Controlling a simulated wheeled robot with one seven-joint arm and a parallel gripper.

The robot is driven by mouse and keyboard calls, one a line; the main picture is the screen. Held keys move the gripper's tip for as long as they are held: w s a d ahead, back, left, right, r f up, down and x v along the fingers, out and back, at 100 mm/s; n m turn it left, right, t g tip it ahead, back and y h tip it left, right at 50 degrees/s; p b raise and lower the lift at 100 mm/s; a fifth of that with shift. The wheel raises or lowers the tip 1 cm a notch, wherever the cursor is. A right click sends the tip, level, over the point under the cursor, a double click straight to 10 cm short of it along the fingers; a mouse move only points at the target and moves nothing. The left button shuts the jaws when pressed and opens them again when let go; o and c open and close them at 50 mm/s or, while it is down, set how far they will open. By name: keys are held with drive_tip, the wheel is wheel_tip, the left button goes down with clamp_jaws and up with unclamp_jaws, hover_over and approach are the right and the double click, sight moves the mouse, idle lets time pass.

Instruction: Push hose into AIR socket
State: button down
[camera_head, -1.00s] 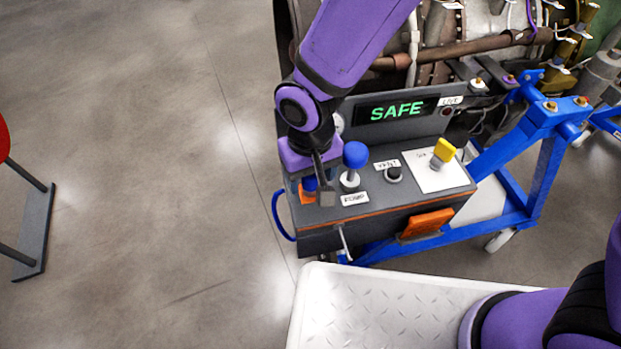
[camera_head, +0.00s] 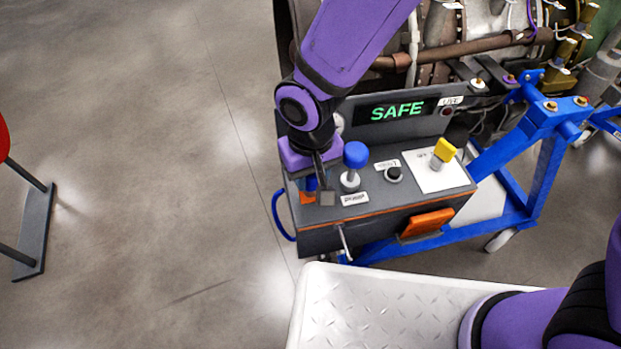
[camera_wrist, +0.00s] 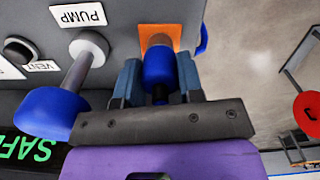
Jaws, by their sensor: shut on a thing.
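My gripper (camera_wrist: 158,82) points down over the left end of the grey control box (camera_head: 370,222). Its two blue-grey fingers are shut on a blue cylindrical hose end (camera_wrist: 158,68), one finger on each side. The hose end's tip meets or sits right over an orange square (camera_wrist: 177,36) on the box top. I cannot tell how deep the tip is. The orange square also shows in the head view (camera_head: 307,197), partly hidden by my gripper (camera_head: 314,188). No AIR label is readable, and the socket opening is hidden.
A blue-capped PUMP lever (camera_head: 355,157) stands close to the right of my gripper. Beyond it are a black VENT knob (camera_head: 393,174) and a yellow lever (camera_head: 443,152). The display (camera_head: 397,109) reads SAFE. A blue loop (camera_head: 279,217) hangs at the box's left side. Open floor lies left.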

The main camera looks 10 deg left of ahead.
drive_tip(key=shift+r, duration=0.7)
drive_tip(key=shift+r, duration=1.4)
wheel_tip(320, 180, up, 24)
drive_tip(key=shift+r, duration=0.15)
idle(1.5)
drive_tip(key=w+d, duration=0.1)
drive_tip(key=w, duration=2.4)
drive_tip(key=shift+d, duration=0.15)
drive_tip(key=shift+w, duration=0.1)
drive_tip(key=shift+f, duration=1)
